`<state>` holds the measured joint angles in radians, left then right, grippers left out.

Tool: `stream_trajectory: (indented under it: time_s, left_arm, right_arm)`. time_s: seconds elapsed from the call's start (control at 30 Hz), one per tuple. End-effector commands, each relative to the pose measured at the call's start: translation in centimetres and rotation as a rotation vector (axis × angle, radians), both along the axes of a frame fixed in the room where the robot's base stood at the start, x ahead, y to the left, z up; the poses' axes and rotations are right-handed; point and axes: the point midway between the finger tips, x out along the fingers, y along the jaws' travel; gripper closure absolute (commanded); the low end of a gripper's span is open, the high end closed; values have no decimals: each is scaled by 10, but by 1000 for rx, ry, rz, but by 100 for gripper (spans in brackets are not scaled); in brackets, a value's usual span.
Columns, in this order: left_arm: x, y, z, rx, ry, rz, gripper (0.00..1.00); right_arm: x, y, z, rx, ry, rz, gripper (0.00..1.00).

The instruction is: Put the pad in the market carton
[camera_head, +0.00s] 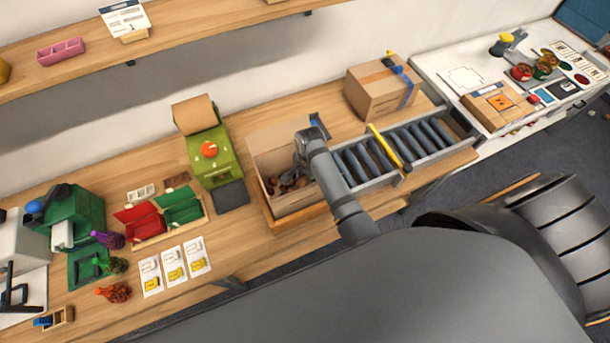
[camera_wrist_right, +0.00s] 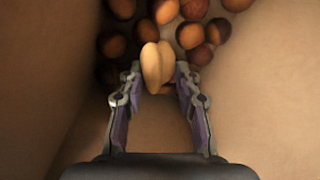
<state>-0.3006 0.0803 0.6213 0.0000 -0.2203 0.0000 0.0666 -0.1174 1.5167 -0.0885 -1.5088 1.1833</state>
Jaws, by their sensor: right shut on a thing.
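My right gripper (camera_head: 299,165) reaches down into the open brown carton (camera_head: 277,145), which has chestnuts (camera_head: 272,187) in its bottom. In the right wrist view the fingers (camera_wrist_right: 158,90) are closed on a pale tan, plump thing with a crease down its middle, which looks like the pad (camera_wrist_right: 152,64). It is held over the chestnuts (camera_wrist_right: 192,36), inside the carton walls (camera_wrist_right: 45,70). I cannot tell whether it touches them. In the head view the pad is hidden by my arm and gripper. My left gripper is not in view.
A roller conveyor (camera_head: 375,155) with a yellow bar (camera_head: 388,146) adjoins the carton on the right. A closed taped box (camera_head: 380,90) stands behind it. A green machine (camera_head: 212,155) and a red and green tray (camera_head: 160,215) stand to the left. A shelf (camera_head: 180,35) runs above.

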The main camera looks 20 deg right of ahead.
Motion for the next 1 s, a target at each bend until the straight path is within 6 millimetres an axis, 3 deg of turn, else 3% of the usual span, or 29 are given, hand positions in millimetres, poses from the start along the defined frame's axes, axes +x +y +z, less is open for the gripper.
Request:
stream_trajectory:
  time_s: [0.07,0.1,0.27,0.53,0.67,1.0]
  left_arm:
    - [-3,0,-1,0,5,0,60]
    - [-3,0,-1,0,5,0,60]
    - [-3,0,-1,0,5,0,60]
    - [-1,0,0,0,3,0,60]
    - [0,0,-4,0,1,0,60]
    - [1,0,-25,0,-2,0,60]
  right_arm:
    - [0,0,-2,0,0,0,80]
    - [0,0,-2,0,-1,0,64]
    - [0,0,-2,0,0,0,44]
    - [0,0,-1,0,0,0,44]
    - [0,0,9,0,-3,0,44]
    - [-5,-2,87,1,-5,-1,44]
